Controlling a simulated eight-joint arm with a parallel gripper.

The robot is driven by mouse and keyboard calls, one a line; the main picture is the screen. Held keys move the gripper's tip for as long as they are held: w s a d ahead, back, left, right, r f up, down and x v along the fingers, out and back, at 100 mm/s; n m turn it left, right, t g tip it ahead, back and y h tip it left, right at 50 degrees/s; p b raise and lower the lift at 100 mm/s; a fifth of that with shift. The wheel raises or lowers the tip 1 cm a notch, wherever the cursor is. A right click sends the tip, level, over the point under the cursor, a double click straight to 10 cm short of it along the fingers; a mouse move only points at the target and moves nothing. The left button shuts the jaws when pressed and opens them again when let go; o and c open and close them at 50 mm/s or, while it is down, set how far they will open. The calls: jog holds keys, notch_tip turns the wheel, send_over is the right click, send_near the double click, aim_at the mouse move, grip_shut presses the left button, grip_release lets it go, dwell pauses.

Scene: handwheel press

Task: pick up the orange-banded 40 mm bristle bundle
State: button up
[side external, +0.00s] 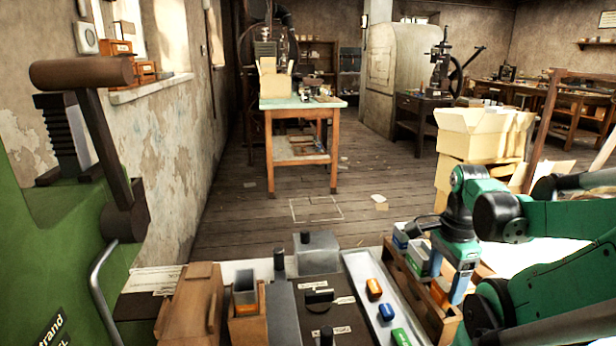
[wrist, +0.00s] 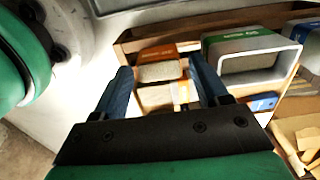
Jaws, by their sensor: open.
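An orange-banded bundle (wrist: 158,70) with a tan bristle end lies in a wooden rack in the wrist view. My gripper (wrist: 160,66) is open, its two blue fingers apart, with the bundle showing between and beyond their tips. I cannot tell how far the fingers are from it, and its size label is not readable. In the side external view my gripper (side external: 458,290) is low over the wooden rack (side external: 440,318), and the arm hides part of the rack.
A green-banded hollow grey sleeve (wrist: 250,50) sits just right of the bundle in the wrist view. The green press (side external: 60,240) stands at left.

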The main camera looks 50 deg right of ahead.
jog(key=shift+f, duration=0.95)
grip_shut()
jog(key=shift+r, duration=0.1)
